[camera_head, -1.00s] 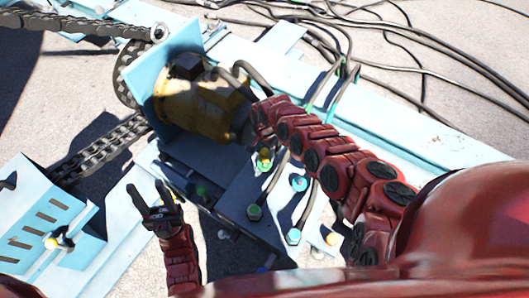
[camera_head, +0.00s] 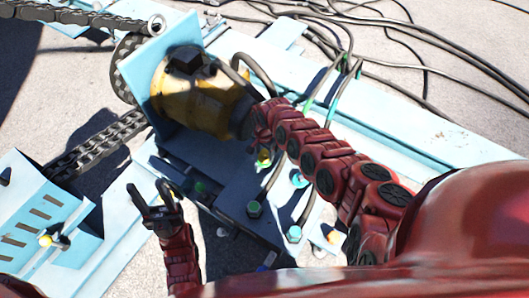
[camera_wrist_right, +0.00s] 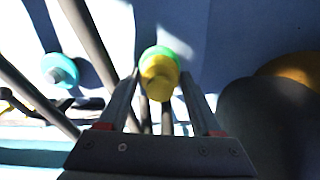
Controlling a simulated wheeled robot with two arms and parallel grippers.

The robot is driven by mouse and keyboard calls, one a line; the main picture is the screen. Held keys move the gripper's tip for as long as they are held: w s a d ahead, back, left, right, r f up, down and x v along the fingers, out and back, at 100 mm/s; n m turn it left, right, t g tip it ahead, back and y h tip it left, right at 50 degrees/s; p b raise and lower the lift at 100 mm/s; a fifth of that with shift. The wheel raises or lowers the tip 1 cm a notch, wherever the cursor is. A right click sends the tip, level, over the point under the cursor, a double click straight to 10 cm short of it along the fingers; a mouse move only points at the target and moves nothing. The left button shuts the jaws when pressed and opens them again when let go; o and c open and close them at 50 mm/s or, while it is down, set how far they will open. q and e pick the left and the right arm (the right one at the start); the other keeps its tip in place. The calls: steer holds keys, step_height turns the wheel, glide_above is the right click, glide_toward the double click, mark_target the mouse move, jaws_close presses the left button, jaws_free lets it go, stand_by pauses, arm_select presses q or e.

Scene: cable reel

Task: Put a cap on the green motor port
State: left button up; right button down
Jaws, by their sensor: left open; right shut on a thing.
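A yellow cap (camera_wrist_right: 158,75) is between the fingertips of my right gripper (camera_wrist_right: 160,82), which is shut on it. The green port (camera_wrist_right: 166,50) shows as a green rim right behind the cap, in line with it; whether the cap is fully seated cannot be told. In the head view the yellow cap (camera_head: 264,155) is a small spot just below my right wrist, and my right fingers are mostly hidden there. My left gripper (camera_head: 155,196) is open and empty, fingers apart, left of the ports.
The yellow motor (camera_head: 200,100) stands on a light blue frame behind my right wrist. Another green fitting (camera_head: 254,209) and teal fittings (camera_head: 294,234) with cables are close by. A chain (camera_head: 100,145) runs at left. Black cables lie on the ground at top right.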

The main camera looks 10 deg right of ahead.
stand_by(0.3)
steer(key=shift+f, duration=0.3)
jaws_free()
steer(key=shift+r, duration=0.15)
step_height(320, 180, up, 7)
steer(key=p, duration=0.3)
steer(key=shift+p, duration=0.35)
step_height(320, 180, up, 10)
